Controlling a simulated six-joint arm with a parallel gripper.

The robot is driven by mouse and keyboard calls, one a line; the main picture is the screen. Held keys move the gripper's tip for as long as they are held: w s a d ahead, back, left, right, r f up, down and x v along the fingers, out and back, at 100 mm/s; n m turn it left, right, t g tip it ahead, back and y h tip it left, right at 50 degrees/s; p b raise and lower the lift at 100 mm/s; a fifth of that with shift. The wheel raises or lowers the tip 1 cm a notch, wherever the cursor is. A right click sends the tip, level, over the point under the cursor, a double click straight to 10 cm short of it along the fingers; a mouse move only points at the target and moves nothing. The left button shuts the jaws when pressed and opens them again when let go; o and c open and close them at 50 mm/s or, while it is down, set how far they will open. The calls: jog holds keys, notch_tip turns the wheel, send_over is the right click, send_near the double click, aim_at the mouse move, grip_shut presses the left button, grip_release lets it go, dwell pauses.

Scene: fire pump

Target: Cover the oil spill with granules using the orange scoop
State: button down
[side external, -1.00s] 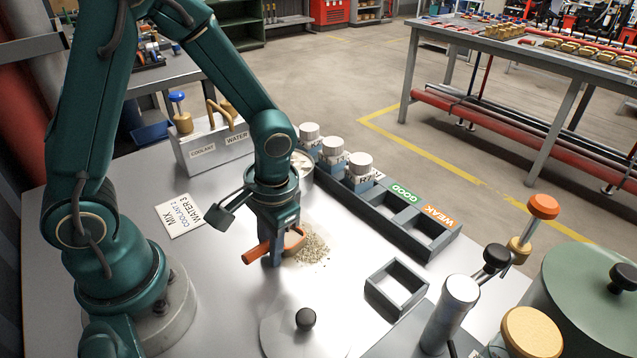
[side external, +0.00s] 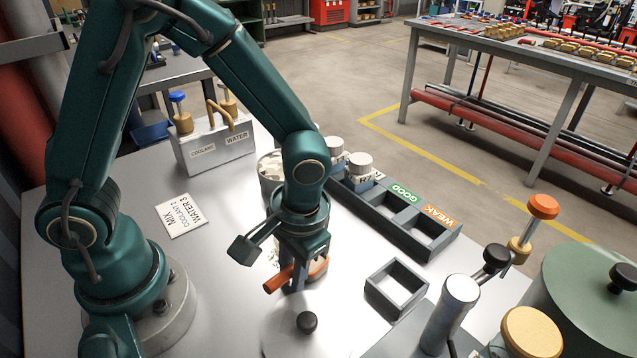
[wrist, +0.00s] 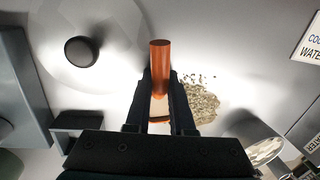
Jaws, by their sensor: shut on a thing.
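My gripper (side external: 297,277) is shut on the handle of the orange scoop (side external: 277,281), low over the metal table. In the wrist view the scoop's handle (wrist: 160,65) sticks out between the fingers, and the bowl is partly hidden between them, with something pale in it. A patch of beige granules (wrist: 197,103) lies on the table just right of the fingers there. In the side view my gripper hides most of the patch. No dark oil shows; whether any lies under the granules I cannot tell. A round tin (side external: 270,172) with pale contents stands behind my arm.
A round lid with a black knob (side external: 307,322) lies close in front of the scoop. A small empty grey frame (side external: 396,287) and a GOOD/WEAK rack (side external: 433,241) with white-capped jars are to the right. A MIX card (side external: 181,215) lies left.

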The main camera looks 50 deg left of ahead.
aim_at(259, 228)
jog(key=shift+w+r, duration=0.1)
jog(key=shift+w, duration=1.05)
jog(key=shift+a+f, duration=0.2)
jog(key=shift+a, duration=3.25)
jog(key=shift+a+r, duration=0.1)
jog(key=shift+a, duration=3.15)
jog(key=shift+w, duration=1.05)
jog(key=shift+d+f, duration=0.2)
jog(key=shift+d, duration=3.35)
jog(key=shift+d+r, duration=0.15)
jog(key=shift+d, duration=1.45)
jog(key=shift+d+r, duration=0.1)
jog(key=shift+d, duration=1.5)
jog(key=shift+r, duration=3.05)
